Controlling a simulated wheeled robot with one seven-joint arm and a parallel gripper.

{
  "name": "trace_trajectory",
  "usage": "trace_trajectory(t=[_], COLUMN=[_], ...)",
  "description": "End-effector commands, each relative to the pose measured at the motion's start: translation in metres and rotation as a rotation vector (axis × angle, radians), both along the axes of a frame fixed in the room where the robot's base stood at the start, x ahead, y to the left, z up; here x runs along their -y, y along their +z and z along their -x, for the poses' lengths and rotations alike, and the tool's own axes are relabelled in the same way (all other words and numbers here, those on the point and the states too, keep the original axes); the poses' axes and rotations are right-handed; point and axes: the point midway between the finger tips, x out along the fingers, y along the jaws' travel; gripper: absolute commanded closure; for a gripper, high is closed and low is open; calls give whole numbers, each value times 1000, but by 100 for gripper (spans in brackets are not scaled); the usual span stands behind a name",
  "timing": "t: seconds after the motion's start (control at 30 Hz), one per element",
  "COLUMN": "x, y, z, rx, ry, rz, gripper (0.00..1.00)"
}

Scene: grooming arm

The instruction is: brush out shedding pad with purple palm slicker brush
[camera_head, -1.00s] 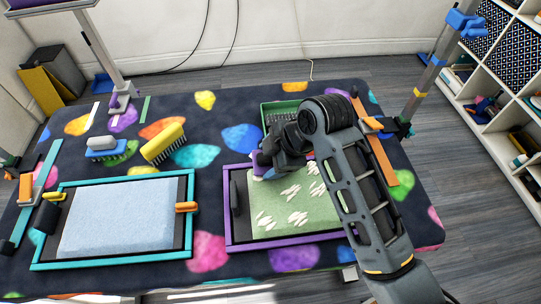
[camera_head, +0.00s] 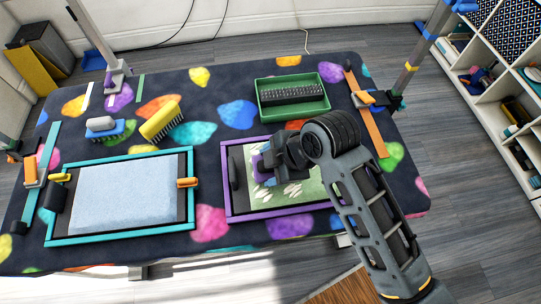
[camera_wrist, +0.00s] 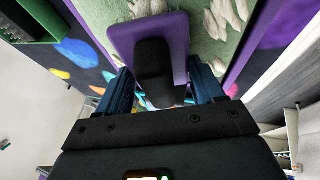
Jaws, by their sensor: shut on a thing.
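The shedding pad (camera_head: 310,186) is pale green with white fur tufts and lies in a purple frame (camera_head: 228,190) on the table. It also shows at the top of the wrist view (camera_wrist: 227,45). My gripper (camera_head: 272,168) is over the pad's upper left part. In the wrist view my gripper (camera_wrist: 160,88) is shut on the dark handle of the purple palm slicker brush (camera_wrist: 122,38). The brush's flat purple back faces the wrist camera, and its bristles are hidden. I cannot tell whether they touch the pad. My arm hides part of the pad's right side.
A green tray (camera_head: 262,97) with a dark bristly insert stands behind the purple frame. A light blue pad (camera_head: 125,195) lies in a teal frame (camera_head: 120,238) on the left. A yellow brush (camera_head: 160,121) and a blue brush (camera_head: 103,130) lie behind it. Posts stand at the table's back corners.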

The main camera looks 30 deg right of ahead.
Motion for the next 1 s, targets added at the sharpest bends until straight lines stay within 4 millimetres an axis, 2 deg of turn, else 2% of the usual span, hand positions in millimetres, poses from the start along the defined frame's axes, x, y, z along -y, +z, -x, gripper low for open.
trace_trajectory(t=[0.17,0.7,1.0], x=[-1,-24,-25], y=[-1,-1,-1], z=[3,72,78], rx=[-3,-7,-2], ry=[1,2,1], rz=[0,0,0], gripper=[57,57,57])
